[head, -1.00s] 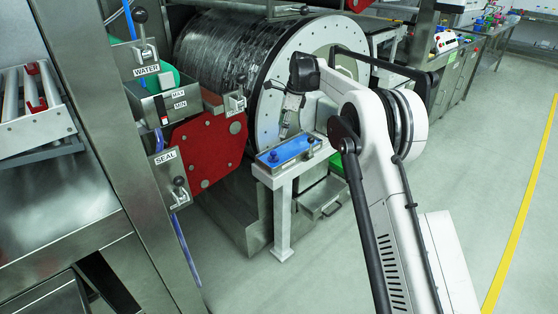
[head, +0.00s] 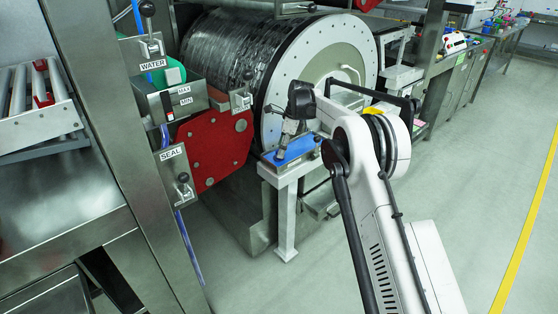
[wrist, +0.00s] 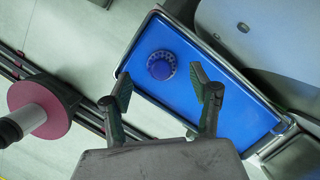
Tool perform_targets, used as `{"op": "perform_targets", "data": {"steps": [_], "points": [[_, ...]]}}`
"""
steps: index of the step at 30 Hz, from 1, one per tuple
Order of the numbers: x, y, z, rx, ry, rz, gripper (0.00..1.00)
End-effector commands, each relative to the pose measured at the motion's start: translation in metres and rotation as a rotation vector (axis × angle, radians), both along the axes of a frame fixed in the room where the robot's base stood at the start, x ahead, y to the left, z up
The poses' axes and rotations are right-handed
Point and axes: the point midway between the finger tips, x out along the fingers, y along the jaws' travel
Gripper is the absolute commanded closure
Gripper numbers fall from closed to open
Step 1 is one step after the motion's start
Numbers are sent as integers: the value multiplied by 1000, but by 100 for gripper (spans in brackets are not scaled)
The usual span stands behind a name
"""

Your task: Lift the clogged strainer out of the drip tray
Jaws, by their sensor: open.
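The strainer (wrist: 161,66), a round blue piece with a ring of holes around a raised centre, lies on the blue floor of the drip tray (wrist: 232,112) in the wrist view. In the head view the blue drip tray (head: 299,149) sits on a white stand in front of the drum. My gripper (wrist: 161,75) is open above the tray, its two fingers apart with the strainer showing between and just beyond the tips. I see no contact. In the head view my gripper (head: 283,147) points down at the tray's left part, and I cannot make out the strainer there.
The floor (head: 480,190) at the right is clear.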

Motion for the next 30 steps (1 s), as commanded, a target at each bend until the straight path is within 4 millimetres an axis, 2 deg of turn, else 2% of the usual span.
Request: {"op": "perform_targets", "data": {"steps": [9,17,28,30], "points": [[2,10,-41,0,0,1,42],[2,11,-45,0,0,0,42],[2,11,-44,0,0,0,90],[2,11,-44,0,0,0,93]]}}
